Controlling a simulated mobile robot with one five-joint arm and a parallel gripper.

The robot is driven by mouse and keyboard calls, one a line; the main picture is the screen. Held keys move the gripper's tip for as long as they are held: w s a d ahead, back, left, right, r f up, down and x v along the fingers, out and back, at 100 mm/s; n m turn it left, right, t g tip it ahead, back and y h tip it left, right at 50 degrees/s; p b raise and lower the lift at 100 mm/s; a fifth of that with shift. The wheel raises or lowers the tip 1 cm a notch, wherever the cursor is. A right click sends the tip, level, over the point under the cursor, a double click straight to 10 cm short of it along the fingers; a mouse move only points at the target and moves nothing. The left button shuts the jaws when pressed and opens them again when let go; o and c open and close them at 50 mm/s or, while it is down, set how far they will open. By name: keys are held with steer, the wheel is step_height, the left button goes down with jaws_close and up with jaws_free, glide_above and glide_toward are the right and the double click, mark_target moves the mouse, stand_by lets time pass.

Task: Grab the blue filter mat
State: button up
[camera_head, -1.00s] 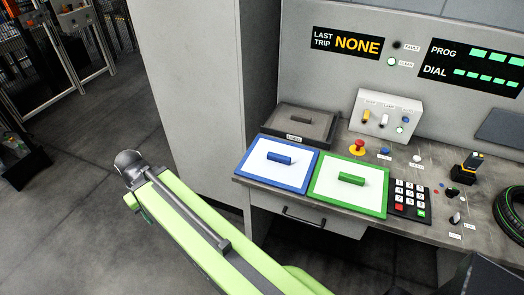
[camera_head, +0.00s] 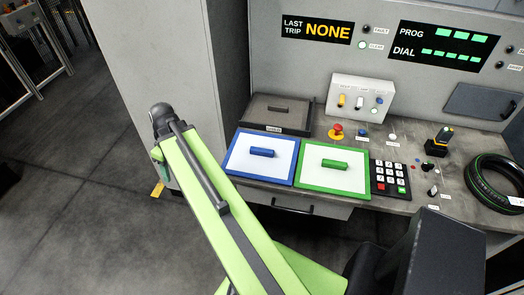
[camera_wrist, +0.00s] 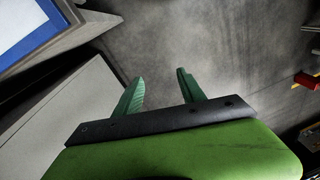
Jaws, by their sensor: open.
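The blue filter mat (camera_head: 247,168) is a white sheet with a blue frame and a blue block handle (camera_head: 262,152). It lies flat near the front left edge of the grey workbench in the head view. A corner of a blue-edged white sheet (camera_wrist: 42,36) shows at the top left of the wrist view. My gripper (camera_wrist: 158,78) shows in the wrist view with two green fingers apart and nothing between them. It points over the grey floor, away from the mat.
A green-framed mat (camera_head: 311,182) lies just right of the blue one. A dark tray (camera_head: 251,118) is behind it. A keypad (camera_head: 378,190), red button (camera_head: 336,129), switch box (camera_head: 385,97) and tyre (camera_head: 476,175) stand farther right. A tall grey cabinet (camera_head: 175,60) borders the left.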

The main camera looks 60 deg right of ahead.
steer(key=s+d+r+t+p, duration=0.1)
steer(key=s+d+r+p, duration=0.1)
steer(key=s+d, duration=0.35)
steer(key=s+d+r+n+p, duration=0.1)
steer(key=s+d+r, duration=0.1)
steer(key=d, duration=0.6)
steer(key=s+d+r+t+p, duration=0.1)
steer(key=s+d+r+p, duration=0.2)
steer(key=d, duration=0.4)
steer(key=n+t+p, duration=0.1)
steer(key=t, duration=0.1)
glide_toward(263, 150)
steer(key=b+x, duration=0.4)
steer(key=b, duration=0.7)
steer(key=shift+w, duration=0.25)
steer(key=shift+w+a+f+b, duration=0.1)
steer(key=shift+w+f+b, duration=0.1)
steer(key=shift+b, duration=0.1)
steer(key=shift+r, duration=0.1)
steer(key=b+x, duration=0.2)
steer(key=s+b+x, duration=0.1)
steer(key=b+x, duration=0.2)
steer(key=shift+f, duration=0.3)
steer(key=shift+w, duration=0.15)
steer(key=shift+r, duration=0.15)
